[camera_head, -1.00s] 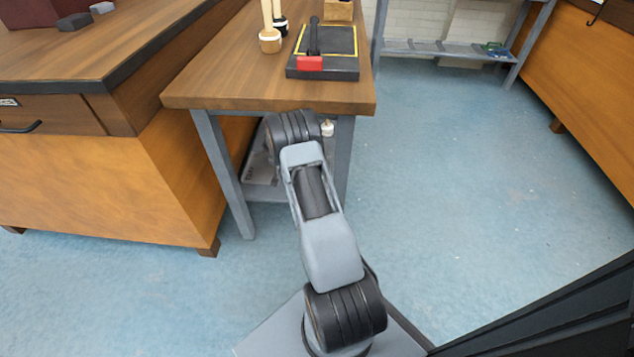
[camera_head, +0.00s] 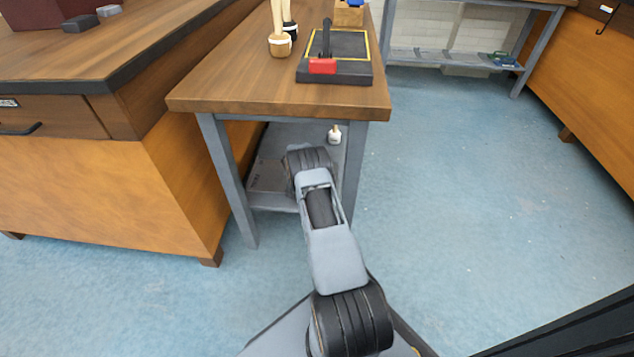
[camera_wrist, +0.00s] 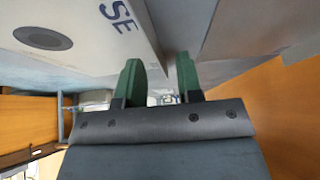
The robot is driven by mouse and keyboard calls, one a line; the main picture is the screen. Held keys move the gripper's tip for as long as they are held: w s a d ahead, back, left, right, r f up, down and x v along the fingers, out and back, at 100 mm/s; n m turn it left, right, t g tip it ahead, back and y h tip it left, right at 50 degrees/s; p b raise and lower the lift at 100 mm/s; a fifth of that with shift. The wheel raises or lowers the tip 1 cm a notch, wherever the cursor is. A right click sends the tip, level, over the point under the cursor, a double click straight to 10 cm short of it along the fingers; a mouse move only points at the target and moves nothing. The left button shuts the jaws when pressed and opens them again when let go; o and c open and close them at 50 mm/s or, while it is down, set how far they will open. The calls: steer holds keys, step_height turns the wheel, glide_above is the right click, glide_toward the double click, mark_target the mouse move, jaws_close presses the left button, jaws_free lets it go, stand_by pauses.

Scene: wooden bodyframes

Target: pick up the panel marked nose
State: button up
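In the wrist view a pale grey panel (camera_wrist: 75,35) fills the upper left, close to the camera. It bears the dark letters "SE" and a dark round spot; the rest of its marking is out of view. My gripper (camera_wrist: 161,75) has two green fingers, apart, with distant room showing between them. The panel's edge is near the left finger; I cannot tell whether they touch. In the head view a grey flat piece (camera_head: 268,176) with small, unreadable marks lies on the table's lower shelf. My arm hides my gripper there.
The wooden table (camera_head: 225,95) has grey legs and a lower shelf. A white bottle (camera_head: 334,134) stands on the shelf. The blue floor at right is clear.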

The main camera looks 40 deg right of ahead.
steer(key=shift+d+b+x, duration=0.25)
steer(key=shift+b+x, duration=0.25)
steer(key=shift+x, duration=0.8)
steer(key=shift+s, duration=0.15)
steer(key=shift+a, duration=0.1)
steer(key=shift+c, duration=0.7)
jaws_close()
